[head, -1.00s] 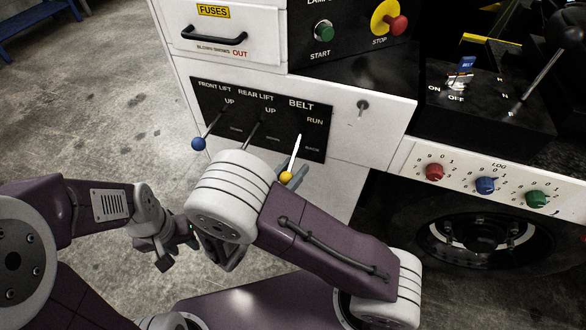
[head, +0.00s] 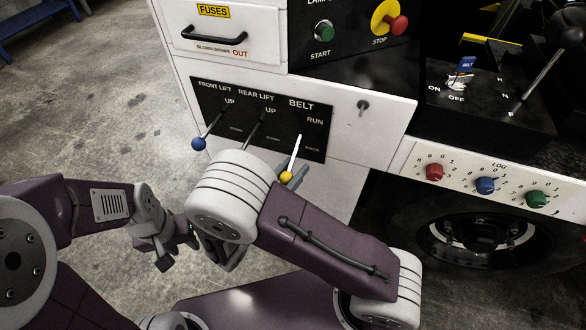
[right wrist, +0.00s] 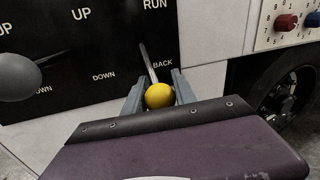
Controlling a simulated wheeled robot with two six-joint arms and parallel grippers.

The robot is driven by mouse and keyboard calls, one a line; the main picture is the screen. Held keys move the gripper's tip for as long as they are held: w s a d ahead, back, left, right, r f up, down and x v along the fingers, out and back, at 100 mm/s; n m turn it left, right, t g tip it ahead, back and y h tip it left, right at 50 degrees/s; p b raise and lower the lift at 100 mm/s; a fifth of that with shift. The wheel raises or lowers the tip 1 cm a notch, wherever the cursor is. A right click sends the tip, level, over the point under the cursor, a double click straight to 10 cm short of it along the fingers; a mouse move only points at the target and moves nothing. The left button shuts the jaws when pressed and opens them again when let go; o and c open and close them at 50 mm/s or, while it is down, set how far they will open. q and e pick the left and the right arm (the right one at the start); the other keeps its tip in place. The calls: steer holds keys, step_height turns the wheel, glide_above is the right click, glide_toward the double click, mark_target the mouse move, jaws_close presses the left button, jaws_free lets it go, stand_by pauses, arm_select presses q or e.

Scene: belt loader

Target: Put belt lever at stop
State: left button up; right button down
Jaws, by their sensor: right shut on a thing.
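The belt lever has a white shaft and a yellow knob (head: 286,177). It comes out of the black panel under the word BELT, with RUN above and BACK below. In the right wrist view the yellow knob (right wrist: 159,96) sits between the two grey fingers of my right gripper (right wrist: 158,92), which is shut on it. In the head view my right gripper (head: 291,179) is mostly hidden behind my arm. My left gripper (head: 178,249) hangs at the lower left, away from the panel; its finger gap is not clear.
The front lift lever with a blue knob (head: 198,144) and the rear lift lever (head: 253,131) stand left of the belt lever. A key switch (head: 363,105) is to the right. A LOG panel with coloured knobs (head: 485,185) is further right, above a wheel.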

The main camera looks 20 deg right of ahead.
steer(key=shift+s+a+r+n+g+y+p, duration=0.1)
steer(key=shift+s+r+n+g+y+p, duration=0.2)
steer(key=shift+r+p, duration=1.15)
steer(key=shift+s+a+r+m+g+y+p, duration=0.15)
steer(key=shift+g+y+p, duration=0.25)
steer(key=shift+p, duration=2.3)
steer(key=shift+s+a+r+n+g+y+p, duration=0.1)
steer(key=shift+r+n+g+y+p, duration=0.45)
steer(key=shift+p, duration=1.55)
steer(key=shift+r+m+t, duration=0.15)
steer(key=shift+m+t, duration=0.1)
steer(key=shift+m, duration=0.15)
steer(key=c, duration=1)
jaws_free()
steer(key=shift+c, duration=0.2)
